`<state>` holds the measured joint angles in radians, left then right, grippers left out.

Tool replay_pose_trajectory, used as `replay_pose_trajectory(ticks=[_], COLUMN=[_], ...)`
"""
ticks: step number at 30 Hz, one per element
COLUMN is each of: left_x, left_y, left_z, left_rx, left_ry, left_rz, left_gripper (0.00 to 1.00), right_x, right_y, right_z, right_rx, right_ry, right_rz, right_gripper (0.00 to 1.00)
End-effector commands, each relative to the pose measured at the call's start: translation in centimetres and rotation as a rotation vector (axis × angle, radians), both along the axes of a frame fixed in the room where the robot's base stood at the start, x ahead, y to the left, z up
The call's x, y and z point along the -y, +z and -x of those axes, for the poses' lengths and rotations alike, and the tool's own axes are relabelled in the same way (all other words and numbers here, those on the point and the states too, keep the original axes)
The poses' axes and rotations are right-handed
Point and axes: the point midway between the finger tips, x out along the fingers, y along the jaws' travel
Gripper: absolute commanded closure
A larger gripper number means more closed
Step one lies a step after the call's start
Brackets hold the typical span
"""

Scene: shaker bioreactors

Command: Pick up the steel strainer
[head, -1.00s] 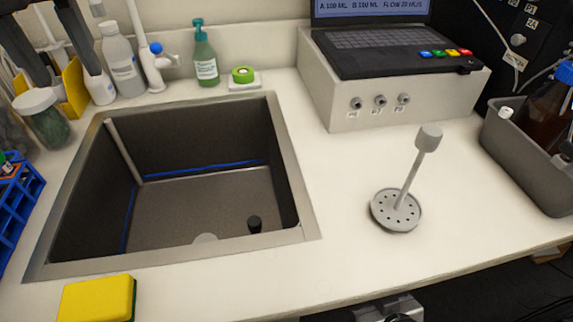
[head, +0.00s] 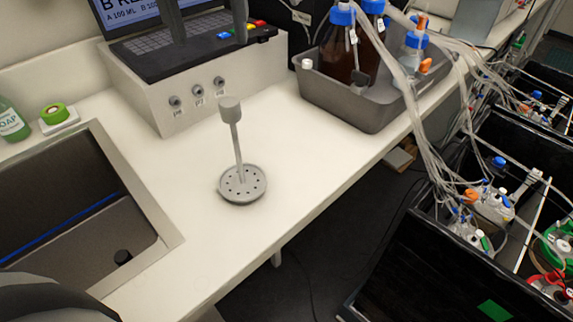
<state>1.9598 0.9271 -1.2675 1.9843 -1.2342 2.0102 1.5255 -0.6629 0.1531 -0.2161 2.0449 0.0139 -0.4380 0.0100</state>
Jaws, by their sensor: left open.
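The steel strainer (head: 242,184) stands on the white counter in the head view, right of the sink. It has a round perforated disc at the bottom, a thin upright stem leaning slightly left, and a grey knob (head: 230,108) on top. It is fully visible and nothing touches it. My left gripper (head: 209,41) shows at the top edge as two dark fingers spread apart. They are open and empty, overlapping the laptop above and behind the strainer in the picture. My right gripper is not in view.
The sink (head: 165,240) lies to the left. A white control box (head: 148,97) with a laptop (head: 155,55) stands behind. A grey tub (head: 340,108) with bottles is at right. Counter around the strainer is clear; its front edge drops to the floor near black bioreactor boxes.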

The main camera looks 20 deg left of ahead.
Motion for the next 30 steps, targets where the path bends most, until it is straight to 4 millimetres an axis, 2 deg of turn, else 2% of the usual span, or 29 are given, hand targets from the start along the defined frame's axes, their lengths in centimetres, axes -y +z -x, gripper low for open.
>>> replay_pose_trajectory(ticks=[5,13,17,23,30], left_x=[-0.2,-0.3,-0.4,-0.5,-0.6], left_y=[-2.9,-8.6,-9.9,-11.0,-14.6], left_z=[-0.3,-1.1,-1.4,-1.5,-1.6], left_rx=[-0.006,-0.006,-0.002,-0.002,-0.003], left_ry=[0.000,-0.005,-0.003,-0.004,-0.003], left_rz=[0.000,0.001,-0.001,-0.001,0.000], left_gripper=[0.48,0.48,0.48,0.48,0.48], right_x=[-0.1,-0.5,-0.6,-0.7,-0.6], right_y=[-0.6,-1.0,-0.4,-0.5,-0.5], right_z=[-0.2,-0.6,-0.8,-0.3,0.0], right_rx=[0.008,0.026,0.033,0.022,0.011], right_ry=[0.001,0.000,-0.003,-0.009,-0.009], right_rz=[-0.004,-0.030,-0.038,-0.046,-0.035], right_gripper=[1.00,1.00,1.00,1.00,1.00])
